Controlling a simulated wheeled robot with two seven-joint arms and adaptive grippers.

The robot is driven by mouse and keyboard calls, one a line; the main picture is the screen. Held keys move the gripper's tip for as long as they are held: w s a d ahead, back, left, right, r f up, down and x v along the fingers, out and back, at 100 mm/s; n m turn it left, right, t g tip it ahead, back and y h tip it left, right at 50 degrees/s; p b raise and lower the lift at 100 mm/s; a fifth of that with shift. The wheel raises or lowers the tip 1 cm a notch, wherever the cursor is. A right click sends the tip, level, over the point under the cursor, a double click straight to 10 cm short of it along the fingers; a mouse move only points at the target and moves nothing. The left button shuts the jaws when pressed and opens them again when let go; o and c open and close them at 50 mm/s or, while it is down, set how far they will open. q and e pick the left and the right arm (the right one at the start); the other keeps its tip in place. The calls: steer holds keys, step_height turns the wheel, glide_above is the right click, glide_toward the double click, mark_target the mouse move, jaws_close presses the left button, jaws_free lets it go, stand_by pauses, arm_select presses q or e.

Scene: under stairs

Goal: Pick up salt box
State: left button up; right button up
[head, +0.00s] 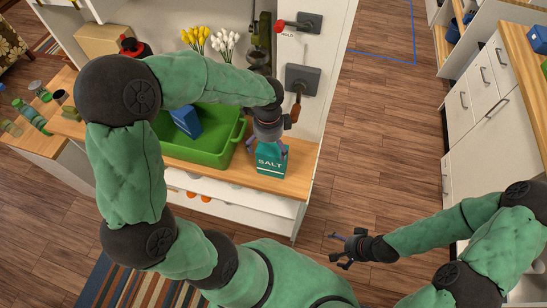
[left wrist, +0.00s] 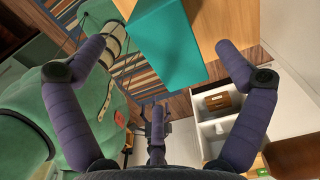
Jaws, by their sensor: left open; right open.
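The salt box (head: 270,165) is a teal carton with a white "SALT" label, upright on the wooden countertop near its right front corner. It also shows in the left wrist view as a plain teal box (left wrist: 165,48) at the top middle. My left gripper (head: 267,143) is open at the top of the salt box; in the left wrist view its fingers (left wrist: 160,46) are spread to either side of the box, with visible gaps. My right gripper (head: 338,247) is open and empty, above the floor, away from the counter.
A green bin (head: 205,162) with a blue box (head: 187,121) inside stands just left of the salt box. Yellow and white flowers (head: 224,41) and wall-mounted handles stand behind. White drawers (head: 484,88) are at the right. Wooden floor (head: 365,130) lies open between.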

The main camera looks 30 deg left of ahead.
mark_target(270, 152)
arm_select(q)
steer(key=shift+f, duration=0.65)
steer(key=shift+w+f, duration=0.1)
steer(key=shift+f, duration=0.4)
steer(key=shift+d+f, duration=0.1)
steer(key=shift+f, duration=0.4)
steer(key=f, duration=0.2)
steer(key=f+b, duration=0.1)
steer(key=f, duration=0.1)
steer(key=shift+w+d, duration=0.1)
steer(key=shift+d, duration=0.1)
steer(key=c, duration=1.5)
